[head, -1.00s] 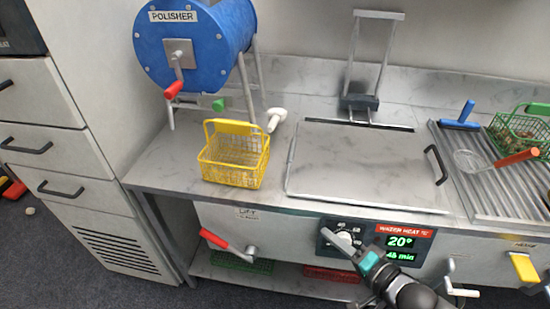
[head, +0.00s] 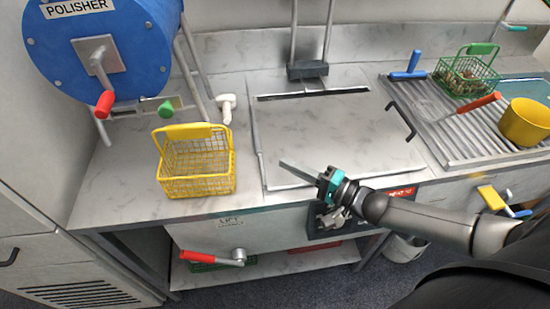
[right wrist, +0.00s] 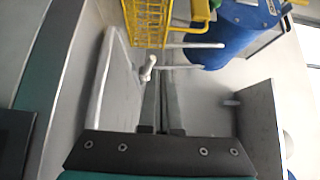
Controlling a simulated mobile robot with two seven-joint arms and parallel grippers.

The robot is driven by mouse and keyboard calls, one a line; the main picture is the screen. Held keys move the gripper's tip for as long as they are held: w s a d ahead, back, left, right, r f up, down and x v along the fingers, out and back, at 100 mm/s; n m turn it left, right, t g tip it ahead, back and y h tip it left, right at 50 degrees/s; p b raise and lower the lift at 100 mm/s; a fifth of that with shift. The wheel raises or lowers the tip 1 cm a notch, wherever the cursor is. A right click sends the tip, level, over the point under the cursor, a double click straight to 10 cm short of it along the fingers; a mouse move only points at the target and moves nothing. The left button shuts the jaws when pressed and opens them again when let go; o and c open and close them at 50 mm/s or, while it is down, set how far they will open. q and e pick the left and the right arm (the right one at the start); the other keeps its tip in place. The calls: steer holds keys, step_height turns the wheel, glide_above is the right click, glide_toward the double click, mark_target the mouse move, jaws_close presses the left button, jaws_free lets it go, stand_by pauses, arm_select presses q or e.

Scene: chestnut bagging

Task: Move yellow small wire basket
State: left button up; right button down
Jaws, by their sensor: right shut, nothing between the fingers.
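The yellow small wire basket (head: 196,170) stands upright on the counter, left of the square lid plate, with its solid yellow handle (head: 190,132) at the back. It looks empty. My right gripper (head: 285,166) is shut and empty above the front of the lid plate, to the right of the basket and apart from it. In the right wrist view the shut fingers (right wrist: 160,105) reach up the middle, and part of the basket (right wrist: 146,22) shows at the top. My left gripper is not in view.
A blue polisher drum (head: 100,45) with a red crank stands behind the basket. The lid plate (head: 320,125) covers the middle. A green basket (head: 465,78) and a yellow bowl (head: 526,122) are on the ribbed rack at right.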

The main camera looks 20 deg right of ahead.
mark_target(232, 148)
steer(key=x, duration=0.4)
steer(key=shift+w+a+b, duration=0.2)
steer(key=shift+w+b, duration=0.1)
steer(key=x, duration=0.2)
steer(key=shift+w+a, duration=0.15)
steer(key=shift+w, duration=0.15)
steer(key=a, duration=0.1)
steer(key=w+a, duration=0.1)
steer(key=a, duration=0.1)
steer(key=shift+w+a, duration=0.1)
steer(key=shift+w, duration=0.05)
steer(key=shift+w+a, duration=0.1)
steer(key=shift+a, duration=0.4)
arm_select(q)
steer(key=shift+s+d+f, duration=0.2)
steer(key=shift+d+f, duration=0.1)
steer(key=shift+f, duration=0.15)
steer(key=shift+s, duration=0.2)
